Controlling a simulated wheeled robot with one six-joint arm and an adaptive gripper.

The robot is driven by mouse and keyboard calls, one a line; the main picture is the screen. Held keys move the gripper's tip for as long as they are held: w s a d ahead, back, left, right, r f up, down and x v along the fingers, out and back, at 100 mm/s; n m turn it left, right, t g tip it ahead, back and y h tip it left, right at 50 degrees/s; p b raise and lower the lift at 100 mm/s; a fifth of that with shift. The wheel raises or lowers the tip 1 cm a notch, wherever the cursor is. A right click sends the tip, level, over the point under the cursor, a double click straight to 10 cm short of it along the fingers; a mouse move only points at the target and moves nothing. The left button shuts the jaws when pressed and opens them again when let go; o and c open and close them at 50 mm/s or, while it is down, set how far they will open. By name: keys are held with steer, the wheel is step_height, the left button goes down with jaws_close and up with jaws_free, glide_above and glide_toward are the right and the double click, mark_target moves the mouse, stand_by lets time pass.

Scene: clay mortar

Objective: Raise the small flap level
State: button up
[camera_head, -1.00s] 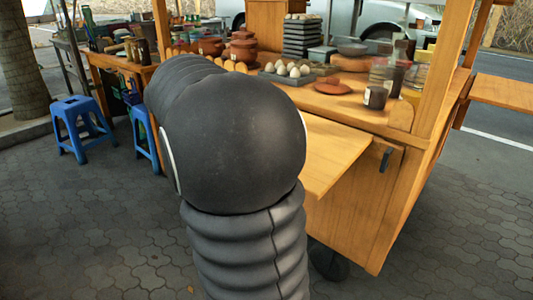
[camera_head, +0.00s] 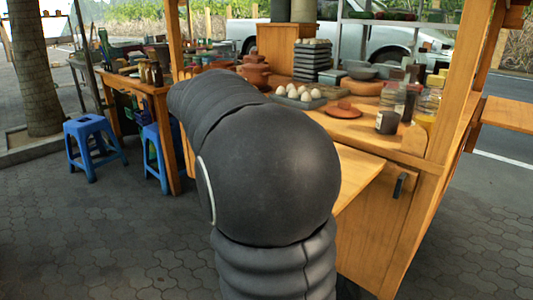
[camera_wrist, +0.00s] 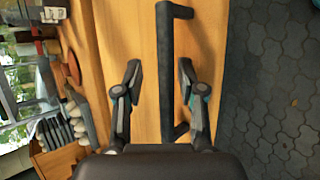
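A light wooden flap (camera_head: 362,178) juts out from the cart's front below the counter; my arm hides part of it, and its exact tilt is hard to tell. In the wrist view a wooden panel (camera_wrist: 146,35) fills the middle, with a long dark bar handle (camera_wrist: 166,70) on it. My gripper (camera_wrist: 160,72) is open, its two fingers apart on either side of the handle. I cannot tell whether they touch it. In the head view my gripper is hidden behind my dark arm.
The counter holds eggs on a tray (camera_head: 312,103), clay pots (camera_head: 254,70) and jars (camera_head: 428,108). Another dark handle (camera_head: 399,186) is on the cart's front panel. A side shelf (camera_head: 508,115) stands out at right. Blue stools (camera_head: 92,143) stand at left. Paving in front is clear.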

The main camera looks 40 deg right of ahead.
steer(key=shift+w+a+r, duration=0.3)
steer(key=shift+w+a, duration=0.05)
steer(key=shift+a, duration=0.15)
steer(key=v, duration=1.1)
